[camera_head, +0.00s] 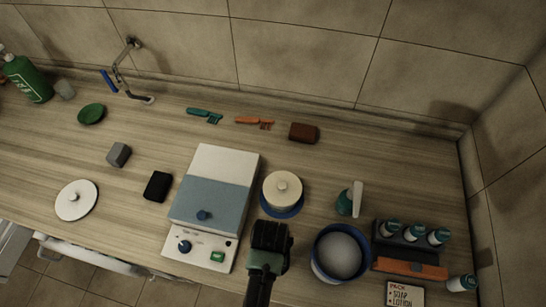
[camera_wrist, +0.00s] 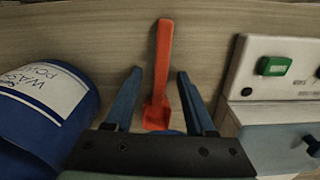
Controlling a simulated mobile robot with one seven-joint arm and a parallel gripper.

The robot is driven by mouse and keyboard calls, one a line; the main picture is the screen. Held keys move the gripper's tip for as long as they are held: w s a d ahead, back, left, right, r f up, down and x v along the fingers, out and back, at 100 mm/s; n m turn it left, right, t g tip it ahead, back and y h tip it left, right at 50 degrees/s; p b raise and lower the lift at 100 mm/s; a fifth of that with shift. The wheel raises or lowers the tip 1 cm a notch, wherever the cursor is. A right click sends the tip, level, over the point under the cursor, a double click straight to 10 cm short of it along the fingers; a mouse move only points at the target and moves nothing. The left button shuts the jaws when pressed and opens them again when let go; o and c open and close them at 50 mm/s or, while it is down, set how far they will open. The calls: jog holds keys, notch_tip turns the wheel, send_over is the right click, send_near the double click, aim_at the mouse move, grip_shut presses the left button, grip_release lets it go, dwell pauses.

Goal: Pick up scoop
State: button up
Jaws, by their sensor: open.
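The scoop (camera_wrist: 164,48) is red-orange with a long handle and a small square head. In the wrist view it lies on the wooden counter, handle pointing up the picture. My gripper (camera_wrist: 159,82) is open, with one blue-grey finger on each side of the scoop. The fingers look apart from it, and the head end is partly hidden by the gripper body. In the head view my gripper (camera_head: 268,240) is over the front of the counter and hides the scoop.
A white and blue machine (camera_head: 215,200) stands left of my gripper. A blue tub (camera_head: 319,268) of white powder stands close on the right; its label shows in the wrist view. A lidded pot (camera_head: 283,188) is behind. A bottle rack (camera_head: 410,262) is farther right.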

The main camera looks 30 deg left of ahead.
grip_shut()
dwell(0.5)
notch_tip(320, 180, up, 10)
jog(key=b, duration=0.1)
dwell(0.4)
